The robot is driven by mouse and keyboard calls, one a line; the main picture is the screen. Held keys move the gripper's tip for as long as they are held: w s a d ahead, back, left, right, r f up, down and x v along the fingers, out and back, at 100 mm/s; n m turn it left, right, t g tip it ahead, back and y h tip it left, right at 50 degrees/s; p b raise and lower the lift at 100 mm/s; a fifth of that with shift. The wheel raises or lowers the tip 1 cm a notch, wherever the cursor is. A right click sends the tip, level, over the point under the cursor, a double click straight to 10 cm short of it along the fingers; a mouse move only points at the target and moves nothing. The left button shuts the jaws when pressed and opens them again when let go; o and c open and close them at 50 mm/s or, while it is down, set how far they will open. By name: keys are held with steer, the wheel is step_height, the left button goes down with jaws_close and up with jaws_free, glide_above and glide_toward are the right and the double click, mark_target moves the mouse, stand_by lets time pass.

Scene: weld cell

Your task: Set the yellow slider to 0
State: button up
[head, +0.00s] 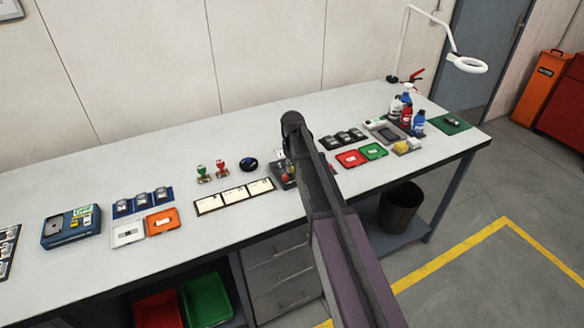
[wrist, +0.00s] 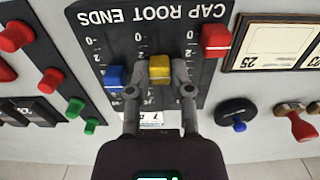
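The yellow slider (wrist: 160,69) is a block knob on a dark panel (wrist: 115,20) whose lettering, CAP ROOT ENDS, shows upside down in the wrist view. It is in the middle slot, between the blue slider (wrist: 115,77) and the red slider (wrist: 216,40). The red one sits higher in the picture; the yellow is about level with the blue. My gripper (wrist: 159,70) has one finger on each side of the yellow knob, with narrow gaps seeming to show. Small scale marks run beside the slots; the yellow's exact mark is unclear. In the head view my arm mostly hides the panel.
On the right lie a framed card (wrist: 270,45), a dark round knob piece (wrist: 236,112) and a red-handled stamp (wrist: 300,124). The bench (head: 190,150) has bare surface behind these.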

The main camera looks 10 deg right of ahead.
jaws_close()
steer(key=shift+s+d, duration=0.2)
steer(key=shift+s, duration=0.6)
steer(key=shift+s+d, duration=0.15)
steer(key=shift+s, duration=0.6)
steer(key=shift+o, duration=2.1)
jaws_free()
steer(key=shift+w, duration=0.15)
